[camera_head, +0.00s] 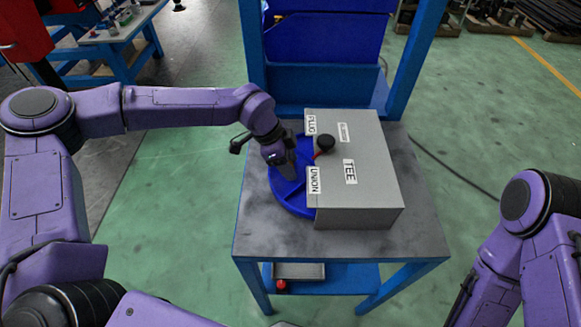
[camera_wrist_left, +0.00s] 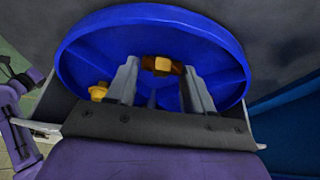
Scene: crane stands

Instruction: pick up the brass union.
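A blue round divided tray (camera_head: 297,203) sits on the grey table, partly under a grey box. In the left wrist view, a brass fitting (camera_wrist_left: 162,65) lies in the blue tray (camera_wrist_left: 90,42), in line with the gap between my fingers. A second brass fitting (camera_wrist_left: 98,92) shows left of the left finger, partly hidden. I cannot tell for sure which is the union. My left gripper (camera_head: 290,170) points down over the tray; in the wrist view its fingers (camera_wrist_left: 161,72) are apart, with no clear contact. My right gripper is out of view.
The grey box (camera_head: 375,165) stands right beside my left gripper, with labels PLUG, UNION and TEE and a black knob (camera_head: 325,142). Blue posts (camera_head: 415,55) and a blue bin (camera_head: 325,35) rise behind. The table (camera_head: 270,240) is bare in front.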

